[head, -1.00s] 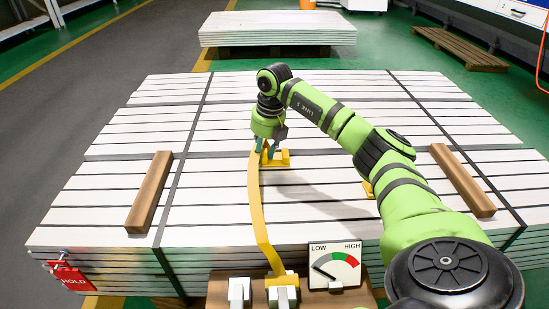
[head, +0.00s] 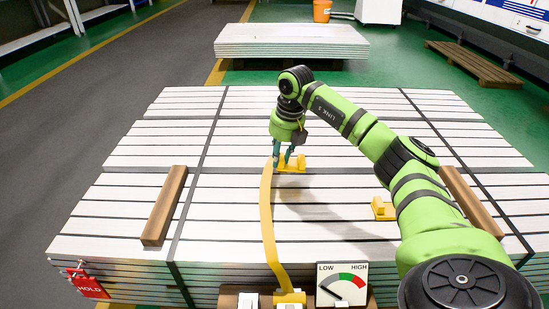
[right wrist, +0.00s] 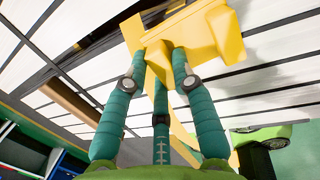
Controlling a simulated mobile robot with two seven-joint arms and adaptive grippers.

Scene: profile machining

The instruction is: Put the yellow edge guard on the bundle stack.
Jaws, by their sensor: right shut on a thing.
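My right gripper (head: 288,160) is shut on a yellow edge guard (head: 293,167) over the middle of the bundle stack (head: 225,240). In the right wrist view, the teal fingers (right wrist: 160,62) close on the tab of the guard (right wrist: 205,35). I cannot tell whether the guard touches the stack top. A yellow strap (head: 268,215) runs from the stack's front edge up to beside the gripper. A second yellow edge guard (head: 383,210) lies on the stack to the right, near my arm. My left gripper is not in view.
Wooden battens lie on the stack at left (head: 165,205) and right (head: 470,200). A LOW-HIGH gauge (head: 342,284) stands at the front edge, with a red HOLD tag (head: 88,284) at front left. Another stack (head: 290,42) and a pallet (head: 480,62) are behind.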

